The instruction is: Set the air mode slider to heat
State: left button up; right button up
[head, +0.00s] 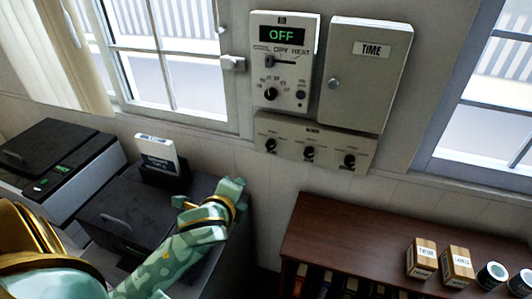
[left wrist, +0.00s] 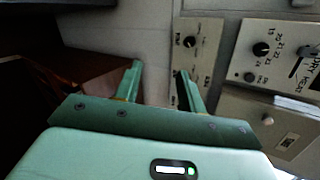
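The air panel (head: 284,80) is a pale wall unit with a green "OFF" display (head: 282,35). Below the display are the labels COOL, DRY and HEAT. The air mode slider (head: 269,61) has a dark handle at the left, COOL end of its slot. In the left wrist view the slider (left wrist: 304,57) shows near the right edge. My left gripper (head: 236,190) is below and left of the panel, apart from it. In the left wrist view its fingers (left wrist: 159,82) are spread with nothing between them. My right gripper is not in view.
A lower panel with several knobs (head: 310,153) sits under the air panel. A closed TIME box (head: 365,75) is beside it on the right. Dark machines (head: 125,220) stand at the left, with a white card (head: 157,153). A brown shelf (head: 350,240) holds small boxes and cans.

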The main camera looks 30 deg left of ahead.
pick_arm(q)
jog(key=w+a+r+m+t, duration=0.2)
jog(key=w+r+m+t, duration=0.3)
jog(key=r+m, duration=0.6)
jog(key=m+t, duration=0.1)
jog(key=m, duration=0.4)
send_near(268, 61)
jog(key=p+x, duration=0.1)
jog(key=x, duration=0.6)
jog(key=shift+w, duration=0.3)
jog(key=shift+w+a, duration=0.2)
jog(key=shift+w, duration=0.35)
